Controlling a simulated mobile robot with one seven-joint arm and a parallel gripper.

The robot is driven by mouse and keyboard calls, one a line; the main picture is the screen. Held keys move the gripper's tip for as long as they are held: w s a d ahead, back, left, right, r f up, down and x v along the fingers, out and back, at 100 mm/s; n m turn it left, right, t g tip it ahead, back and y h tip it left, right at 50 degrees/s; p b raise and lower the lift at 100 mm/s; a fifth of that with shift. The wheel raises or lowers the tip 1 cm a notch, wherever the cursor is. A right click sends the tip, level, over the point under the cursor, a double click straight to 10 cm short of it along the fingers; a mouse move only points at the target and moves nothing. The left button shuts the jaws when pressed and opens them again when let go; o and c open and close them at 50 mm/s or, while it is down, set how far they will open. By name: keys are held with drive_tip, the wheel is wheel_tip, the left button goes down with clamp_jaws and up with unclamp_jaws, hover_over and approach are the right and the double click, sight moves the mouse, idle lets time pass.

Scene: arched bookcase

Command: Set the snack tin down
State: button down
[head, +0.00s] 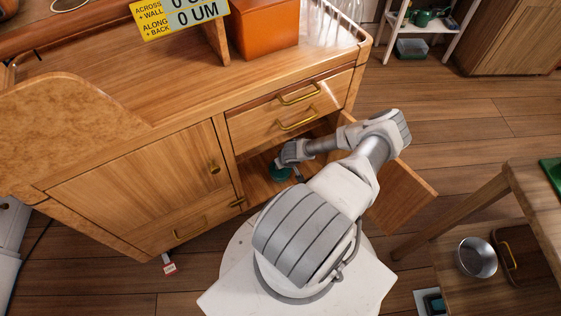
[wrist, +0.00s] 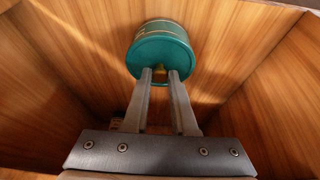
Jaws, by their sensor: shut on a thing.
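The snack tin (wrist: 160,42) is a round teal tin with a paler band round its side. In the wrist view it is at the top middle, its teal lid facing the camera. My gripper (wrist: 160,74) is shut on the small brass-coloured knob of the lid, and the knob is partly hidden between the fingers. In the head view the tin (head: 280,174) is a small teal shape under my gripper (head: 286,163), inside the open lower compartment (head: 257,190) of the wooden cabinet. I cannot tell whether its base touches the compartment floor.
The open cabinet door (head: 402,196) stands right of my arm, and two drawers (head: 290,108) are above the compartment. Wooden walls (wrist: 275,90) stand close on both sides. A small dark object (wrist: 117,120) shows partly behind my gripper. A low table (head: 520,205) is at right.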

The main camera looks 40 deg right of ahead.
drive_tip(key=shift+f, duration=0.1)
drive_tip(key=c, duration=0.7)
unclamp_jaws()
drive_tip(key=p+v, duration=0.4)
drive_tip(key=v, duration=0.8)
drive_tip(key=shift+a, duration=0.1)
drive_tip(key=shift+s, duration=0.1)
